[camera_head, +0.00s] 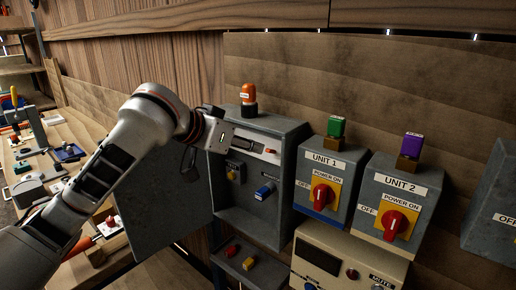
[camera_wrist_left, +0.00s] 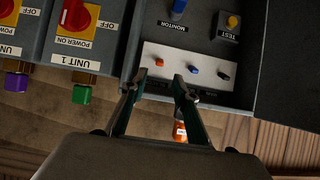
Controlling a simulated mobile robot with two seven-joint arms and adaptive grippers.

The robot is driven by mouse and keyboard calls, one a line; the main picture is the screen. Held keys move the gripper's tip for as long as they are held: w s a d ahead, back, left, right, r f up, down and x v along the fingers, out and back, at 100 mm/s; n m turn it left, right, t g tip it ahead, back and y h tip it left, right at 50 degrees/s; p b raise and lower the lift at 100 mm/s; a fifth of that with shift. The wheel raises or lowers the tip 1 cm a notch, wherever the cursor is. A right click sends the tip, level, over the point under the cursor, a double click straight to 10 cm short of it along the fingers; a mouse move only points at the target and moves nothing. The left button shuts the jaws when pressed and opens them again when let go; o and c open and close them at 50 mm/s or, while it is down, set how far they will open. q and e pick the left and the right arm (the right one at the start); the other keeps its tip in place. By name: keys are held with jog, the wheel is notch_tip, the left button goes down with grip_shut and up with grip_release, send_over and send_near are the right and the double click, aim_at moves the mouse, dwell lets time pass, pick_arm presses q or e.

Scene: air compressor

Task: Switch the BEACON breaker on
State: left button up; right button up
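An open grey box (camera_head: 294,158) has a pale panel (camera_wrist_left: 213,87) with three small breaker switches. In the left wrist view they are an orange switch (camera_wrist_left: 159,62), a blue switch (camera_wrist_left: 194,69) and a dark switch (camera_wrist_left: 223,76). Their labels are mostly hidden or unreadable, so I cannot tell which is BEACON. My left gripper (camera_wrist_left: 157,84) is open and empty at the panel, its fingertips either side of the orange switch's line. I cannot tell whether they touch the panel. An orange beacon lamp (camera_head: 248,93) stands on the box. My right gripper is not in view.
Inside the box are a blue MONITOR switch (camera_wrist_left: 178,9) and a yellow TEST button (camera_wrist_left: 232,21). The box door (camera_head: 165,190) hangs open to the left. UNIT 1 (camera_head: 323,185) and UNIT 2 (camera_head: 396,208) boxes stand to the right. A cluttered bench (camera_head: 75,135) is at left.

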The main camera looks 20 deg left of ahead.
pick_arm(q)
jog(key=shift+v, duration=1.55)
jog(key=s+f+m+y, duration=0.1)
jog(key=s+f, duration=0.1)
jog(key=f, duration=1)
jog(key=s+f+m+y, duration=0.1)
jog(key=s+f, duration=0.1)
jog(key=f, duration=1)
jog(key=s+a+f+m+g+y, duration=0.15)
jog(key=s+a+f+y, duration=0.25)
jog(key=s+a+f, duration=0.45)
jog(key=s+a+f+g+y, duration=0.3)
jog(key=s+a+f, duration=0.2)
jog(key=s+f, duration=0.6)
jog(key=d+f+n+t+h, duration=0.3)
jog(key=d+f+h, duration=0.3)
jog(key=d+f, duration=0.8)
jog(key=shift+s+d+t+h, duration=0.2)
jog(key=shift+s+t+h, duration=0.05)
jog(key=shift+t+h, duration=0.15)
